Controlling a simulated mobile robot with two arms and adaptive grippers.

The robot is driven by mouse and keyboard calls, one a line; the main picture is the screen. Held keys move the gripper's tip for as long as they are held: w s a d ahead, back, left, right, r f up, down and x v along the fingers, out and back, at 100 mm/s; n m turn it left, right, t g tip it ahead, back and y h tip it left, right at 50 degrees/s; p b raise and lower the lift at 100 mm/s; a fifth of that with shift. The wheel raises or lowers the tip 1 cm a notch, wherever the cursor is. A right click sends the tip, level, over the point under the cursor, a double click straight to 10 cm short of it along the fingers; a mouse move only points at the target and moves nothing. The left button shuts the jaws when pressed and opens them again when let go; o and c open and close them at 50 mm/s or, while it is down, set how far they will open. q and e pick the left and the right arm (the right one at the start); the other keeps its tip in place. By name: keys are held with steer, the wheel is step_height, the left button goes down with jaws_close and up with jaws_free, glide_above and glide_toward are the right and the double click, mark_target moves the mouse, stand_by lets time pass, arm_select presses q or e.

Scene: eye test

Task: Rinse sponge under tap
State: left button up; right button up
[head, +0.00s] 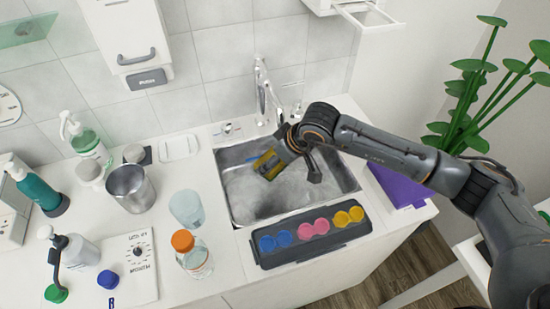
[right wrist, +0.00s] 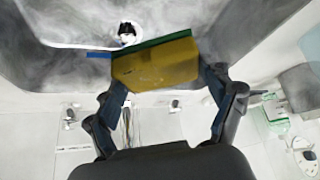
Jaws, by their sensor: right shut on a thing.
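My right gripper (head: 284,150) reaches into the metal sink (head: 238,205) from the right. It is shut on a yellow sponge with a green side (head: 268,164), held inside the sink's outline below the tap. In the right wrist view the sponge (right wrist: 155,66) sits between the two dark fingers of the gripper (right wrist: 158,76), its green edge along the far side. The chrome tap (head: 264,92) stands at the back rim of the sink. I cannot tell whether water is running or touching the sponge. My left gripper is not in view.
A dark tray with blue, pink and yellow round pots (head: 310,247) lies along the sink's front edge. A clear cup (head: 187,208), an orange-capped bottle (head: 193,256) and a metal cup (head: 131,188) stand to the left. A plant (head: 480,90) is at the right.

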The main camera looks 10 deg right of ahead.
steer(key=shift+s, duration=0.1)
steer(key=shift+s+d, duration=0.3)
steer(key=shift+s, duration=0.3)
steer(key=shift+s+d, duration=0.25)
steer(key=shift+s, duration=0.35)
steer(key=shift+s+d+b, duration=0.2)
steer(key=shift+s+d, duration=0.15)
steer(key=shift+s, duration=0.45)
steer(key=shift+s+d+b, duration=0.25)
steer(key=shift+s+d, duration=0.1)
steer(key=shift+s, duration=0.45)
steer(key=shift+s+d+b, duration=0.2)
steer(key=shift+s+d, duration=0.15)
steer(key=shift+s, duration=0.45)
steer(key=s+r, duration=0.1)
steer(key=s+d+r, duration=0.1)
steer(key=s, duration=0.1)
steer(key=s+d+r, duration=0.1)
steer(key=r, duration=0.1)
steer(key=shift+s, duration=0.3)
